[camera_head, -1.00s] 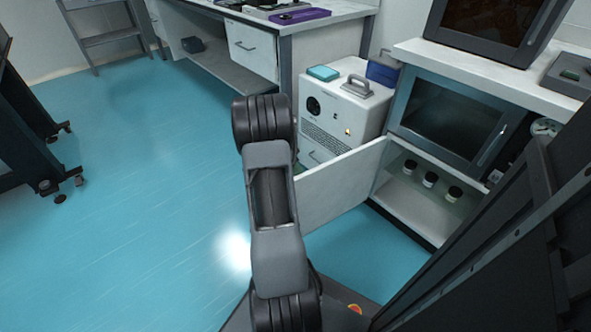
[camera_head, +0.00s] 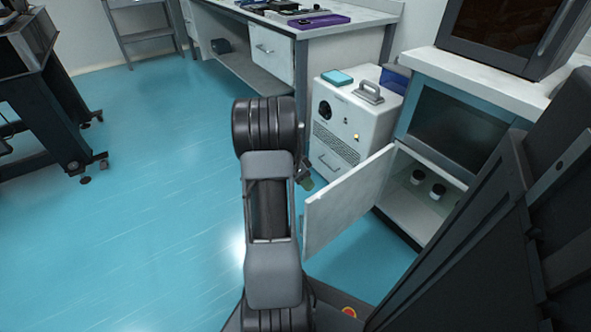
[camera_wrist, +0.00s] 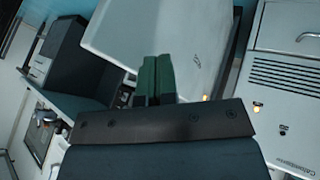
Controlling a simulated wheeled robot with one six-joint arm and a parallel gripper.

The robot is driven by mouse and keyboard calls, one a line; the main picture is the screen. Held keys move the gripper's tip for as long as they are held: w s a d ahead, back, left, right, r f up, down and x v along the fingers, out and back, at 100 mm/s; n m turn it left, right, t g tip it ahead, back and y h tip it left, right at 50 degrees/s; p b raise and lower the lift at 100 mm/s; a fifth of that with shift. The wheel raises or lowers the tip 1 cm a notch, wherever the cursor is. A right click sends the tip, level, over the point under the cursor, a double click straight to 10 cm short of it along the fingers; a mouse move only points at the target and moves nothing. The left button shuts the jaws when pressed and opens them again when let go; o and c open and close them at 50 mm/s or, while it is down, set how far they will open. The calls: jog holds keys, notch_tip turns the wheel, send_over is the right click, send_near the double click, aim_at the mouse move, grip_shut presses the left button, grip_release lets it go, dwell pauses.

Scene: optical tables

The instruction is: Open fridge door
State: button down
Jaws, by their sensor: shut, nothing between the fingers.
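The white fridge door (camera_head: 348,203) stands open, swung out from the low white compartment (camera_head: 404,209) at the right of the head view. My gripper (camera_head: 307,183) shows only partly there, behind my arm and just left of the door's outer edge. In the wrist view the two green fingers (camera_wrist: 155,78) are shut together and empty. A white panel (camera_wrist: 133,38), seemingly the door, lies just beyond their tips. I cannot tell whether they touch it.
Two dark-lidded jars (camera_head: 427,184) stand inside the compartment. A white vented unit (camera_head: 352,118) stands beyond the door and also shows in the wrist view (camera_wrist: 285,85). A dark wheeled table (camera_head: 50,100) is at the left. The blue floor (camera_head: 160,190) between is clear.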

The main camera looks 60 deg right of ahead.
jog(key=w+f+p+v, duration=0.1)
jog(key=p+v, duration=0.3)
jog(key=v, duration=0.8)
jog(key=shift+w+d+f, duration=0.3)
jog(key=shift+w+d, duration=0.15)
jog(key=shift+w, duration=0.1)
jog(key=w+a+r+n+t+h+p, duration=0.1)
jog(key=w+a+r+n+t+p, duration=0.4)
jog(key=a+r+p, duration=0.7)
jog(key=w+a+r+n+t+h+p, duration=0.1)
jog(key=w+a+r+n+p, duration=0.3)
jog(key=a+r+n+p, duration=0.75)
jog(key=s+a+r+n+t+y+p, duration=0.1)
jog(key=a+r+n+p, duration=0.3)
jog(key=a+r, duration=0.4)
jog(key=s+a+r+n+t+y+p, duration=0.1)
jog(key=s+a+r+n+t+p, duration=0.3)
jog(key=a+r, duration=0.4)
notch_tip(320, 180, up, 4)
jog(key=shift+f+n+y+p, duration=0.1)
jog(key=shift+n+y+p, duration=0.3)
jog(key=shift+n+p, duration=0.4)
jog(key=shift+a, duration=0.1)
